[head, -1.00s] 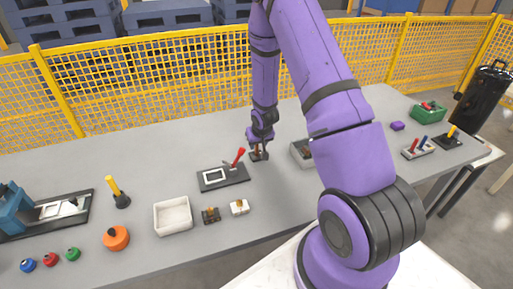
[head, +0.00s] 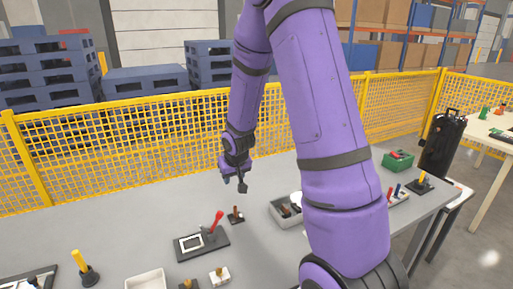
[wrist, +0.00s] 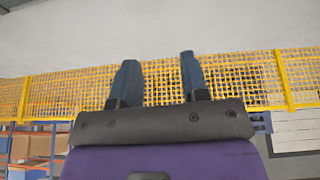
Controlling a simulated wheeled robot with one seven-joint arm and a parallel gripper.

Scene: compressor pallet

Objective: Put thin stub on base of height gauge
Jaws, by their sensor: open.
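A small dark square base (head: 236,218) lies on the grey table, right of the plate with the red lever. A thin brown upright piece (head: 235,210) stands on it, and it looks like the stub on the height gauge's base. It is too small to tell whether it is fully seated. My gripper (head: 241,187) is above and behind this piece, apart from it. In the wrist view my gripper's two fingers (wrist: 158,80) are spread, with nothing between them and the fence behind.
A grey tray (head: 276,211) with brown parts stands just right of the base. The red-lever plate (head: 202,243) is at its left, a white bin (head: 146,281) at the front. A green bin (head: 398,166) is far right. The yellow mesh fence (head: 110,140) runs behind the table.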

